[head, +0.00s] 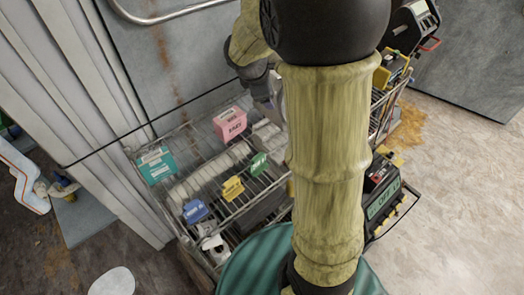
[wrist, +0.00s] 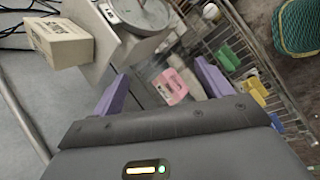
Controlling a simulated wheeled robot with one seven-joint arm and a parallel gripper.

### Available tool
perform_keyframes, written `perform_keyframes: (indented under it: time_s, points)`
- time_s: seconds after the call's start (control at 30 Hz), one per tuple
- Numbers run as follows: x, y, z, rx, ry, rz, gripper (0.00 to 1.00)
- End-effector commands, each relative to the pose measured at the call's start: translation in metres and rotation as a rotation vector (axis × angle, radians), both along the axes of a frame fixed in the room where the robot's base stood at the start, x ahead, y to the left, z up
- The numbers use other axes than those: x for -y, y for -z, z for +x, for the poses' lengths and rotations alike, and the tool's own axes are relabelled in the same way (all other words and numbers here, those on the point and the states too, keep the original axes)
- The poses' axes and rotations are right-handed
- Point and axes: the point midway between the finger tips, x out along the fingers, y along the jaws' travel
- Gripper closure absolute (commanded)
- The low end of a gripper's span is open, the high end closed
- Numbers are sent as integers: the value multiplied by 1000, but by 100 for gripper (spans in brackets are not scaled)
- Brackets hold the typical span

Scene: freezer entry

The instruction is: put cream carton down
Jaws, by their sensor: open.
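The cream carton (wrist: 60,42), a box with dark lettering, is at the upper left of the wrist view, outside my fingers. Its support is unclear; it lies beside a pale grey block. I cannot make it out in the head view. My gripper (wrist: 161,84) has two purple fingers spread wide apart with nothing held between them. A pink box (wrist: 171,87) shows beyond the gap, further away. In the head view, my gripper is mostly hidden behind my own arm.
A wire rack (head: 215,165) holds the pink box (head: 229,123), a teal box (head: 157,165) and blue (head: 195,211), yellow (head: 232,188) and green (head: 258,163) items. A round grey dish (wrist: 140,14) is near the carton. Open floor (head: 450,180) lies right.

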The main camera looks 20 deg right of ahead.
Motion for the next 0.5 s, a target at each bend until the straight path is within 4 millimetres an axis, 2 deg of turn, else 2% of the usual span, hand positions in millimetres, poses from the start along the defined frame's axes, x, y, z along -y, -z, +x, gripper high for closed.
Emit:
perform_keyframes:
  time_s: [0.03,0.1,0.3,0.4,0.5]
  points:
    - [-8,10,-23,15,116,104,22]
    - [-21,23,-51,41,302,250,22]
    - [-56,50,-128,96,868,593,22]
    - [-66,58,-153,116,1087,691,22]
    - [-72,61,-165,127,1203,737,22]
